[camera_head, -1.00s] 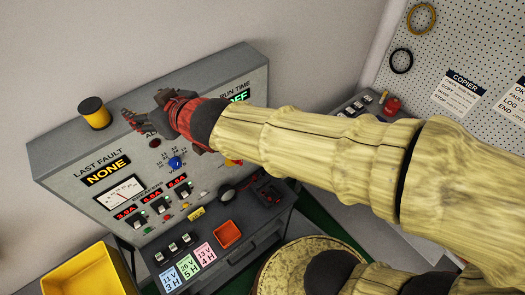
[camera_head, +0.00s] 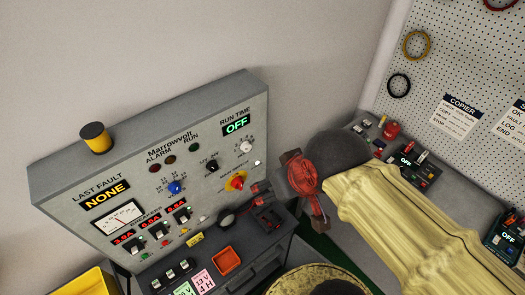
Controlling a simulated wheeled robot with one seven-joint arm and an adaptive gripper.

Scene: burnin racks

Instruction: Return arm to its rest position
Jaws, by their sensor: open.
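My gripper (camera_head: 303,182), red with dark brown jaw parts, is at the end of my pale yellow, bark-like arm. It is just right of the grey Marrowvolt panel (camera_head: 105,165), near its lower right edge. Its jaws are open and I see nothing held between them. My arm (camera_head: 395,215) reaches in from the lower right and bends towards the panel.
The panel has a red knob on yellow (camera_head: 237,183), a blue knob (camera_head: 174,187) and displays reading NONE and OFF. A black-and-yellow beacon (camera_head: 95,138) stands on top. An orange tray (camera_head: 227,260) sits on the ledge. A second console (camera_head: 410,165) and a pegboard (camera_head: 460,60) are at right.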

